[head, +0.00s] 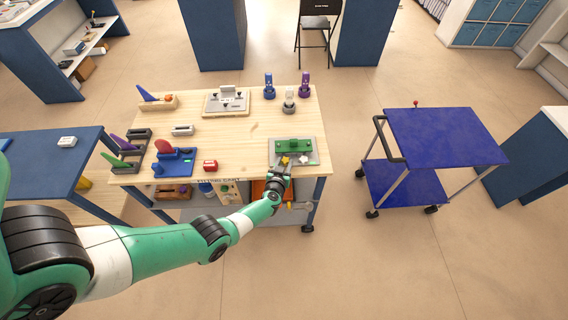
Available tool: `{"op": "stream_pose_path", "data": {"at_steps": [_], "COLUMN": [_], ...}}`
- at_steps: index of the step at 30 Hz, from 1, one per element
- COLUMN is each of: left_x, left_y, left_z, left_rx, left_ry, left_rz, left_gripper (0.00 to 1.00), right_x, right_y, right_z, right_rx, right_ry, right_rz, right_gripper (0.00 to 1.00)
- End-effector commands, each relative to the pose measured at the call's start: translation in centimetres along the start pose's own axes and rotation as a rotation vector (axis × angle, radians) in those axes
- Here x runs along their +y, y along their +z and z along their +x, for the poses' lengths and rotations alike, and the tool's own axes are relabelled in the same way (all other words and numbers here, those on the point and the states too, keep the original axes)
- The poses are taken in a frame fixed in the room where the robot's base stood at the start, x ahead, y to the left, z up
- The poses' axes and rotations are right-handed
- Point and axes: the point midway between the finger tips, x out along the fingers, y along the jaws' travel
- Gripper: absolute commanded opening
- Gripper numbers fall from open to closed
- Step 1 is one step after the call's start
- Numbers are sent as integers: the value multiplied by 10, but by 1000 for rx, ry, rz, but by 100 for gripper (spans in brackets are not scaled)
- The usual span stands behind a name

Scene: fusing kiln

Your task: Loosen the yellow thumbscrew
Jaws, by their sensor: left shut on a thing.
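A grey plate (308,148) with a green block (292,145) on it lies at the right front of the wooden table. The yellow thumbscrew (285,160) is small and sits at the front of this plate, left of a pale star-shaped knob (304,160). My left gripper (283,167) reaches in from the front and is shut on the yellow thumbscrew, partly covering it. The fingertips are too small to show in detail. My right gripper is not in view.
The wooden table (240,135) also holds a grey fixture (227,102), blue and purple pieces at the back, a blue fixture with a red part (172,160) and a red box (210,166). A blue cart (445,135) stands to the right, with open floor between.

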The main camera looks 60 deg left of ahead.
Motion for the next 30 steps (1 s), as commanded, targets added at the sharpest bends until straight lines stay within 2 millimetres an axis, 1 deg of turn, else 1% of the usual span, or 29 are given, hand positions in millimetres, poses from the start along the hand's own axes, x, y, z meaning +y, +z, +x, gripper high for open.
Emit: {"op": "stream_pose_path", "data": {"at_steps": [5,11,17,21,27,30], "left_x": [4,8,11,13,14,15], "left_y": [3,6,9,10,9,8], "left_z": [1,3,6,8,9,9], "left_rx": [-5,-1,2,2,3,2], "left_ry": [-75,-216,-381,-488,-611,-656], "left_rz": [-31,-91,-161,-207,-257,-275], "left_gripper": [0,0,0,0,0,0], "right_x": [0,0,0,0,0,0], "right_y": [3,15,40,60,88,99], "right_z": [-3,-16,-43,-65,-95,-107], "right_rx": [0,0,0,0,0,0], "right_ry": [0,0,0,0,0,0], "right_rz": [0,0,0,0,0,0], "right_gripper": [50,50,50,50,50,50]}}
